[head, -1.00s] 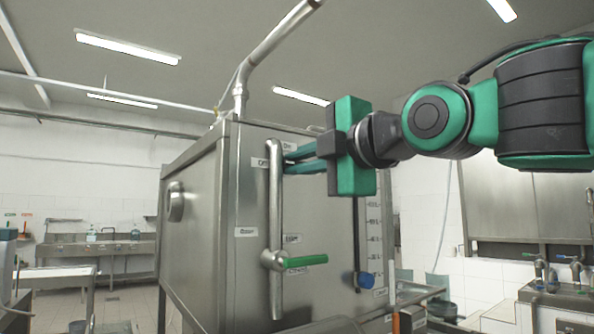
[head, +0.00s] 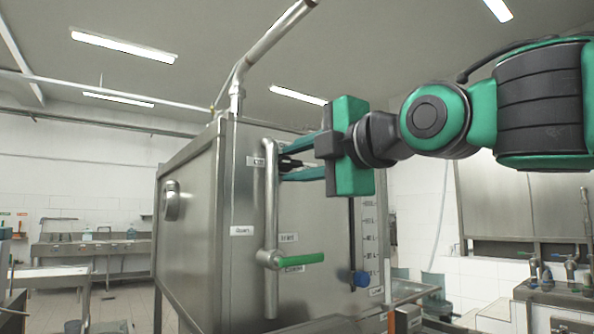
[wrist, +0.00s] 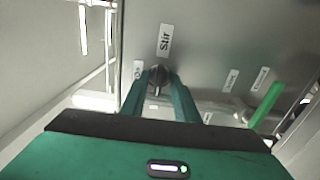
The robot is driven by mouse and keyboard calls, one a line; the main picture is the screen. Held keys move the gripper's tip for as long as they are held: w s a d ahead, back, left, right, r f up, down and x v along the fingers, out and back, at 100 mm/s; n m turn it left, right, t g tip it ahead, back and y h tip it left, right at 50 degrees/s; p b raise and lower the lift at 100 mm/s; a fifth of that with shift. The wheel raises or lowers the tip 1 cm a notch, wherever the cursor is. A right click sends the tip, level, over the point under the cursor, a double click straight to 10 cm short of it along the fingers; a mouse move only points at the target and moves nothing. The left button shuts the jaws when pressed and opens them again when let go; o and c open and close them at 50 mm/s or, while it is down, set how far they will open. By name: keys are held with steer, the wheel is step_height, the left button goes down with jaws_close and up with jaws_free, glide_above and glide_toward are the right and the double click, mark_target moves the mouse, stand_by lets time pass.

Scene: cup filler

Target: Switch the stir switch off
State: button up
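The stir switch is a round dark knob (wrist: 158,76) on the steel tank's face, under a "stir" label (wrist: 165,40). An "On" label (wrist: 138,69) sits to its left in the wrist view. My gripper (wrist: 158,86) is open, with one green finger on each side of the knob. I cannot tell whether a finger touches it. In the head view my gripper (head: 287,161) reaches the tank's face from the right. A dark knob (head: 290,163) shows between the fingers there, partly hidden by the vertical pipe and fingers.
A steel pipe (head: 271,205) with a green-handled valve (head: 298,260) runs down the tank's front (head: 242,195), close to my fingers. A blue knob (head: 361,279) is lower right. Sinks with taps (head: 545,275) stand at the right.

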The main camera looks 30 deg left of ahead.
steer(key=v, duration=1)
steer(key=shift+d, duration=0.3)
